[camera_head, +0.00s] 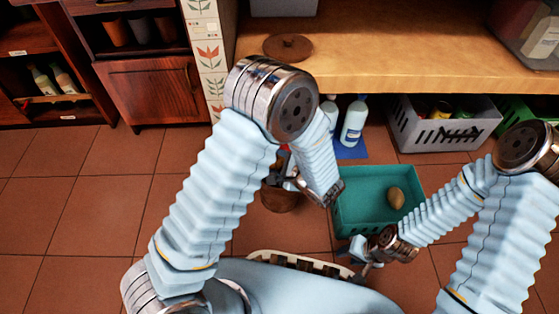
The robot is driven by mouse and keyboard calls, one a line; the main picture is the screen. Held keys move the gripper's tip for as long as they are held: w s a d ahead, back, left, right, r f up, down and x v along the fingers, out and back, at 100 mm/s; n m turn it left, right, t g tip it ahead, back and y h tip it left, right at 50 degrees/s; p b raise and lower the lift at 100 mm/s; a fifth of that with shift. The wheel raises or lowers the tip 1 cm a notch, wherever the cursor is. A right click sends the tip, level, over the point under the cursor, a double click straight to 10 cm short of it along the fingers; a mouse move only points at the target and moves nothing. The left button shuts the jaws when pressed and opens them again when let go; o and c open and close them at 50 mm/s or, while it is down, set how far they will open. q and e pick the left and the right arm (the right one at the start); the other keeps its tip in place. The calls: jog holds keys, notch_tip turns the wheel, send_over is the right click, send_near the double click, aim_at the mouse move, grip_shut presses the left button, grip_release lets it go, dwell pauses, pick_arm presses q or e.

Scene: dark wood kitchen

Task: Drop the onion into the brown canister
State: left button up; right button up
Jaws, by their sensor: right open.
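A small yellow-brown rounded thing, which looks like the onion (396,197), lies in the teal crate (345,228) on the floor, toward its right side. The brown canister (279,200) stands on the floor left of the crate, partly hidden by my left arm and gripper. My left gripper (318,192) is between the canister and the crate's left edge in the picture; its jaws are too unclear to read. My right gripper (362,262) is open, at the crate's near edge, apart from the onion.
A wooden counter (400,65) with a round brown lid (288,47) overhangs the back. Under it are white bottles (354,122) and a grey crate (420,130) of goods. A cream slatted basket (300,262) is close to my body. Tiled floor at left is clear.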

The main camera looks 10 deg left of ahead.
pick_arm(q)
jog(key=o, duration=1.4)
jog(key=p+v, duration=0.2)
jog(key=v, duration=1.2)
jog(key=shift+r, duration=0.1)
